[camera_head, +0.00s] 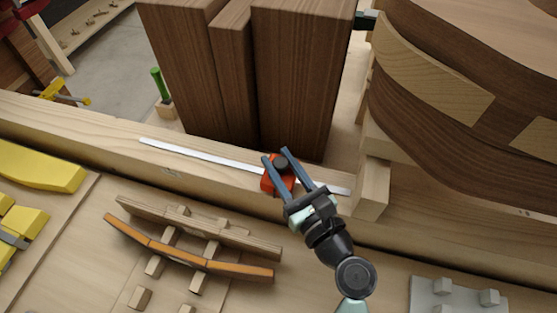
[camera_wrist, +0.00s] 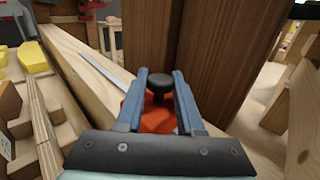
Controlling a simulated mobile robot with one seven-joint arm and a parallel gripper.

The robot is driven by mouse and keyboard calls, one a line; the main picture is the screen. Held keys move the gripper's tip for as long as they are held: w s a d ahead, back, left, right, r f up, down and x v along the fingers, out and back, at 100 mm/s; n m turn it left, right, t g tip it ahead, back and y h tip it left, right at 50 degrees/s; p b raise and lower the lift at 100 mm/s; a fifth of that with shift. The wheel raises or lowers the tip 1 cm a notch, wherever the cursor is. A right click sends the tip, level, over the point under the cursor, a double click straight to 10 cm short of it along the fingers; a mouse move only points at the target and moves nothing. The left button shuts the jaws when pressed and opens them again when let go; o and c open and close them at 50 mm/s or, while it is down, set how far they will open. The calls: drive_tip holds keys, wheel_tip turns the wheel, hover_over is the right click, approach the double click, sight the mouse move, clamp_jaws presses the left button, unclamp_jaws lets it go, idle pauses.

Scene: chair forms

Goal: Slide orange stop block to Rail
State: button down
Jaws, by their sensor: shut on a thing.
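The orange stop block (camera_head: 270,180) sits on the metal rail (camera_head: 205,156), toward its right part, with a dark round knob (camera_head: 281,162) on top. The rail is a thin pale strip along the wooden beam. My gripper (camera_head: 275,157) has its two blue fingers on either side of the block's knob. In the wrist view the fingers (camera_wrist: 159,84) flank the black knob (camera_wrist: 159,83), with the orange block (camera_wrist: 150,118) below and partly hidden by them. The rail (camera_wrist: 113,70) runs away to the upper left there.
Tall dark wooden blocks (camera_head: 300,75) stand just behind the rail. A pale wooden post (camera_head: 371,190) stands at the rail's right end. A curved form with an orange-brown strip (camera_head: 190,258) lies in front. Yellow pieces (camera_head: 40,165) lie at the left.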

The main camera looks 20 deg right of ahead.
drive_tip(key=c, duration=0.5)
unclamp_jaws()
drive_tip(key=shift+s+d+b, duration=0.35)
drive_tip(key=shift+s+b, duration=0.15)
drive_tip(key=shift+s, duration=1.65)
drive_tip(key=shift+s+d+b, duration=0.3)
drive_tip(key=shift+s+b, duration=0.25)
drive_tip(key=shift+s, duration=1.55)
drive_tip(key=shift+s+d+b, duration=0.35)
drive_tip(key=shift+s+b, duration=0.15)
drive_tip(key=shift+s, duration=1.65)
drive_tip(key=shift+c, duration=0.2)
